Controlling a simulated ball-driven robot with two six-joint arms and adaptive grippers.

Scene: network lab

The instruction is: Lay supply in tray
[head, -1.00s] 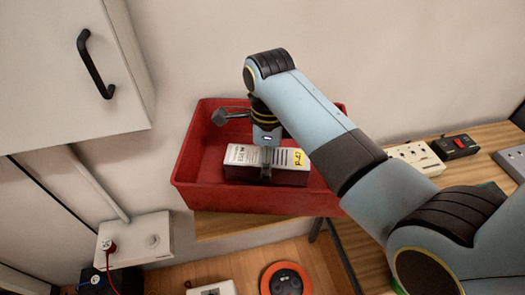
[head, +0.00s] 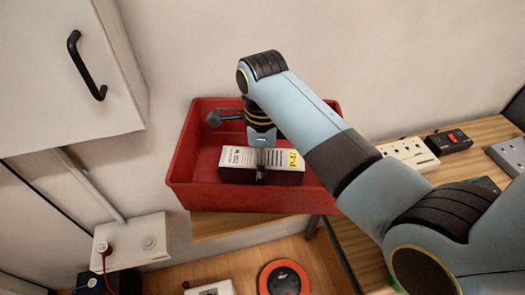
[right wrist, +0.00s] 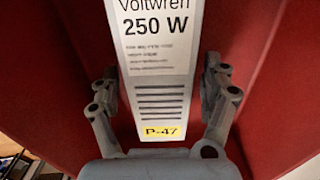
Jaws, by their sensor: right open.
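The supply (head: 237,166) is a dark box with a white printed label and a yellow P-47 sticker. It lies label-up inside the red tray (head: 185,165), apparently on its floor. In the right wrist view the supply (right wrist: 158,60) reads "Voltwren 250 W". My right gripper (head: 261,172) is over the middle of the supply, pointing down. In the right wrist view its open fingers (right wrist: 165,85) stand on either side of the label; whether they touch the sides is hard to tell. My left gripper is not in view.
The tray sits on a wooden bench (head: 235,225) against the wall. A white socket strip (head: 408,153) and a black box with a red switch (head: 448,140) lie to the right. A wall cabinet (head: 60,60) is at left. An orange cable reel (head: 284,278) is on the floor.

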